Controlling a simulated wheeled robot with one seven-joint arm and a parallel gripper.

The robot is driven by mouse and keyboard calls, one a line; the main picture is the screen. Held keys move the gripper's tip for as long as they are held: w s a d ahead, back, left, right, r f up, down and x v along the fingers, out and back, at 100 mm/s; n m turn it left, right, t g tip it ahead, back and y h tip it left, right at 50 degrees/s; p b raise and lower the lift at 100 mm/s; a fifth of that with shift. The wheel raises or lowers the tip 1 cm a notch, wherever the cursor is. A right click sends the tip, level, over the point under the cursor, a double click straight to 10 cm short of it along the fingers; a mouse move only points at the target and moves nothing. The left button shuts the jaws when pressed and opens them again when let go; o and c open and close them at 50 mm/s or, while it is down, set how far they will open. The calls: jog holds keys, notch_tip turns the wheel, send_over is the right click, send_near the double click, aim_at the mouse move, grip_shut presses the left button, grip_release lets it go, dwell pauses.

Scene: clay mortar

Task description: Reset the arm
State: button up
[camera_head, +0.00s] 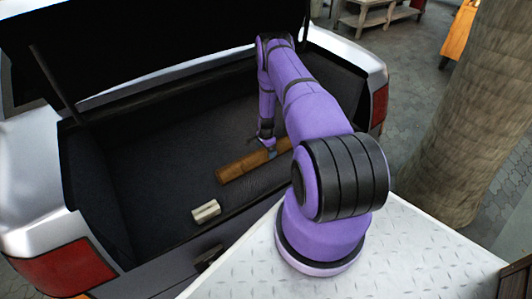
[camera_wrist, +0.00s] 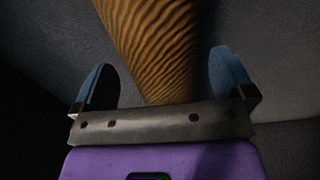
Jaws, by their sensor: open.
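My purple arm reaches into the open trunk of a silver car. My gripper (camera_wrist: 165,85) is open, with its two blue-tipped fingers on either side of a brown wood-grained piece (camera_wrist: 150,40) in the wrist view. In the head view the gripper (camera_head: 270,152) is small and partly hidden by the arm, at the long brown wooden piece (camera_head: 240,166) lying on the trunk floor. I cannot tell whether the fingers touch it.
A small pale block (camera_head: 206,211) lies on the dark trunk floor (camera_head: 150,160) near the front edge. The trunk's side walls, raised lid and lid strut (camera_head: 55,85) surround the arm. A tree trunk (camera_head: 465,120) stands at the right.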

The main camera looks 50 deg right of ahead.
notch_tip(320, 180, up, 8)
jog(key=shift+r, duration=0.1)
jog(key=shift+a, duration=0.1)
dwell(0.3)
